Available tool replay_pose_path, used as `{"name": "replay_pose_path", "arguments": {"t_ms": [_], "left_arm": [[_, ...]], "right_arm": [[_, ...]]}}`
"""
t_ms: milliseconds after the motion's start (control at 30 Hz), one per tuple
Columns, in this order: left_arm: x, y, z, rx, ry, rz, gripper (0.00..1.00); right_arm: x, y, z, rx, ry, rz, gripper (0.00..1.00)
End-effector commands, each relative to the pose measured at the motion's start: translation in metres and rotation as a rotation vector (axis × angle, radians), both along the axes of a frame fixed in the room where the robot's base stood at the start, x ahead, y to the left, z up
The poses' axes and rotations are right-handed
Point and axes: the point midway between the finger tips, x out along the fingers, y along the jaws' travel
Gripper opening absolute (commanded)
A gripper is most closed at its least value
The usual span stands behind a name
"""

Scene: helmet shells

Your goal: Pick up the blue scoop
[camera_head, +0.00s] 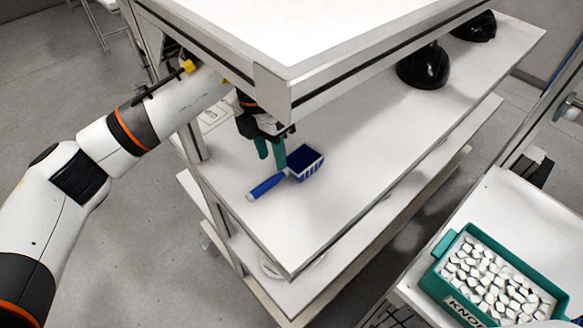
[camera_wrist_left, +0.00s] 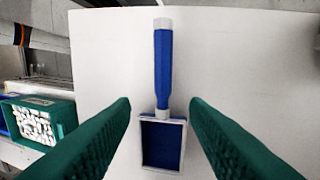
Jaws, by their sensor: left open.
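The blue scoop (camera_head: 305,163) lies on the white shelf of the rack, its blue handle pointing to the lower left in the head view. In the left wrist view the scoop (camera_wrist_left: 162,143) shows its square blue tray with a pale rim, the handle pointing up the picture. My left gripper (camera_head: 270,150) is open, its green fingers pointing down just above and beside the scoop. In the left wrist view the fingers of the left gripper (camera_wrist_left: 160,105) stand on either side of the scoop, apart from it. My right gripper is not in view.
The rack's upper shelf (camera_head: 290,30) overhangs my left arm. Two black helmet shells (camera_head: 424,66) sit farther back on the same shelf as the scoop. A green bin (camera_head: 446,244) of white pieces stands on a table at the lower right. The shelf right of the scoop is clear.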

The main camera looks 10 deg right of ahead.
Motion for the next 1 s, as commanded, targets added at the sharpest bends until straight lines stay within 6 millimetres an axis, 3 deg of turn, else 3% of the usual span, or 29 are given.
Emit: {"name": "replay_pose_path", "arguments": {"t_ms": [267, 400, 700, 967, 1000], "left_arm": [[-0.007, 0.001, -0.032, -0.003, 0.007, 0.0, 0.41], [-0.009, -0.001, -0.052, -0.003, 0.004, -0.001, 0.41], [-0.009, -0.002, -0.06, -0.005, 0.001, -0.002, 0.41], [-0.009, -0.002, -0.059, -0.005, 0.001, -0.002, 0.01], [-0.009, -0.002, -0.059, -0.005, 0.001, -0.002, 0.0]], "right_arm": [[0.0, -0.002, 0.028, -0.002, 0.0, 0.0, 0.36], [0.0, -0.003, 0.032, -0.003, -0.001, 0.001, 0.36], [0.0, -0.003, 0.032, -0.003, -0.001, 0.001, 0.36], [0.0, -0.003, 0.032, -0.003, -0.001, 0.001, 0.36], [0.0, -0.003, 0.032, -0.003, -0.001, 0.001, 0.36]]}}
